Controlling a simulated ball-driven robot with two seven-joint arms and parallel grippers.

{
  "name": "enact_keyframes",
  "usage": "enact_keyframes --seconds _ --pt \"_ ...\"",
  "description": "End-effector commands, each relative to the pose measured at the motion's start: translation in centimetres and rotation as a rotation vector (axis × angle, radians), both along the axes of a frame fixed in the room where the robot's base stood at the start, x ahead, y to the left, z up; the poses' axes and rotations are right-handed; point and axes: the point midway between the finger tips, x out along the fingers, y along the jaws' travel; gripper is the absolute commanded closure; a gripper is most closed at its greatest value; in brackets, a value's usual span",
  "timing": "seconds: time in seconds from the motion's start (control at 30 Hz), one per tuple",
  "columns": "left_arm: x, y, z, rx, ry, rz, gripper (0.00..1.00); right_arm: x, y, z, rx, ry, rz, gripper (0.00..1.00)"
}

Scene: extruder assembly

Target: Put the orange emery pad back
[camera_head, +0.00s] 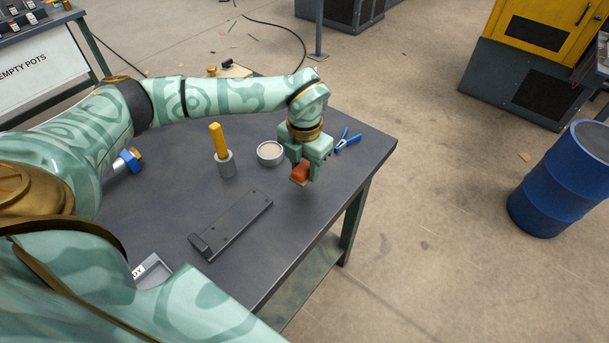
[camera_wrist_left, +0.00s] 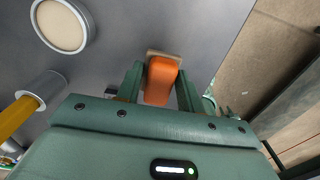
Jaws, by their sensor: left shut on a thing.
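The orange emery pad (camera_head: 300,173) is held between the fingers of my left gripper (camera_head: 304,172), over the right part of the dark table. In the left wrist view, the orange emery pad (camera_wrist_left: 160,82) sits between the two green fingers of my left gripper (camera_wrist_left: 160,85), with a tan layer along its far edge. I cannot tell whether the pad touches the table top. My right gripper is not in view.
The dark table (camera_head: 300,225) has its right edge close to the gripper. A round bowl (camera_head: 270,153), a grey holder with a yellow handle (camera_head: 224,160) and blue pliers (camera_head: 347,142) stand or lie nearby. A dark grey slotted bar (camera_head: 232,225) lies in front.

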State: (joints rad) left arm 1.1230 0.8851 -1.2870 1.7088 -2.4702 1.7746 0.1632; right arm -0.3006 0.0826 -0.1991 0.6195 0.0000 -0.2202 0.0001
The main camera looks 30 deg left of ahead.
Motion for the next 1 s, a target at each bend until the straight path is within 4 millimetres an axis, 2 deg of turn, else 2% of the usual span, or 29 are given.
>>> enact_keyframes --seconds 0.1,0.27,0.63,0.67,0.7,0.73,1.0 --pt "0.5 0.6 -1.2 0.000 0.001 0.001 0.91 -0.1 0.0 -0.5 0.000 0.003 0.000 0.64" --pt "0.4 0.5 -3.9 -0.001 0.003 -0.002 0.91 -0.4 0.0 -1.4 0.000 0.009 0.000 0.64" --pt "0.4 0.5 -4.2 0.000 0.001 -0.001 0.91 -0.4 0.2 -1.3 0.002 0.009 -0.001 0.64" --pt "0.4 0.5 -4.2 0.000 0.001 -0.001 0.57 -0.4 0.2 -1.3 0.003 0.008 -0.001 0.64" --pt "0.4 0.5 -4.2 0.000 0.001 -0.001 0.46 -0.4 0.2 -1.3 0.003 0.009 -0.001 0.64" --pt "0.4 0.5 -4.2 0.000 0.001 -0.001 0.41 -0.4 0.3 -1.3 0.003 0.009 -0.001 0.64" --pt "0.5 0.5 -4.1 0.000 0.000 -0.001 0.41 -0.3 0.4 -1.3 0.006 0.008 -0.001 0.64"
